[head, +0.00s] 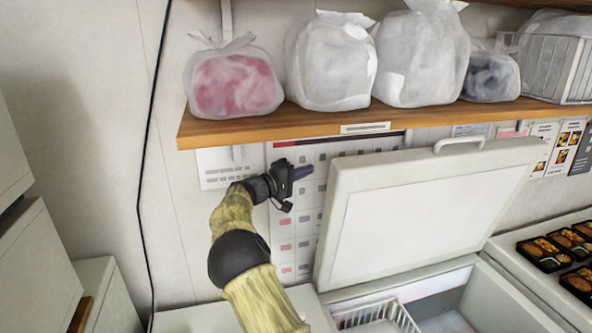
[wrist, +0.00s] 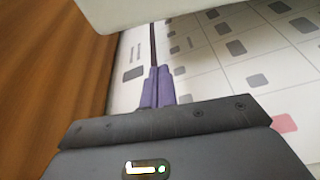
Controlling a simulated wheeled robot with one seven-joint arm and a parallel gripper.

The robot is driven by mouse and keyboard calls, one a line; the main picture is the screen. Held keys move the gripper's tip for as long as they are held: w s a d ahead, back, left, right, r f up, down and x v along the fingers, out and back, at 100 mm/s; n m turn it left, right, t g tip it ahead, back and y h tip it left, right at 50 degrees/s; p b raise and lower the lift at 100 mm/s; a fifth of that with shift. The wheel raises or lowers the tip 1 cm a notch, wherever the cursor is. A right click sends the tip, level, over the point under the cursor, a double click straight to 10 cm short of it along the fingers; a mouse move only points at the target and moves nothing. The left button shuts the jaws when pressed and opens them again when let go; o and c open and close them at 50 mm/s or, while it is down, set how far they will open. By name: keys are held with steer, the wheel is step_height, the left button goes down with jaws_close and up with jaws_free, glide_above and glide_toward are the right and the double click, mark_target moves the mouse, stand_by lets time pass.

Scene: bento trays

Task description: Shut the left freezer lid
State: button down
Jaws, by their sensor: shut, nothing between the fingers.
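The white freezer lid (head: 425,215) stands open, tilted up on its rear edge, with a handle (head: 459,143) on its top edge. The freezer (head: 455,283) below it is open, and its inside shows. My gripper (head: 308,171) is at the upper left corner of the lid, in front of the wall calendar. Its purple fingers are shut and empty, pointing right towards the lid's edge. I cannot tell whether they touch it. In the wrist view the closed fingers (wrist: 158,78) point at a pale edge (wrist: 160,12), likely the lid, with the calendar behind.
A wooden shelf (head: 300,124) with several wrapped bags runs just above my gripper and the lid. A wire basket (head: 376,316) is inside the freezer. Bento trays (head: 545,254) sit on the white surface at right. A calendar (head: 290,240) hangs on the wall.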

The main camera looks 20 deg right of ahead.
steer(key=shift+s+d+f+p, duration=0.1)
steer(key=shift+s+d+p, duration=0.3)
steer(key=shift+d+p, duration=0.35)
steer(key=shift+s+d+f+p, duration=0.1)
steer(key=shift+s+d+p, duration=0.35)
steer(key=shift+d+p, duration=0.3)
steer(key=shift+s+d+f+p, duration=0.1)
steer(key=shift+s+d+p, duration=0.3)
steer(key=shift+d+p, duration=0.35)
steer(key=shift+a+f, duration=0.15)
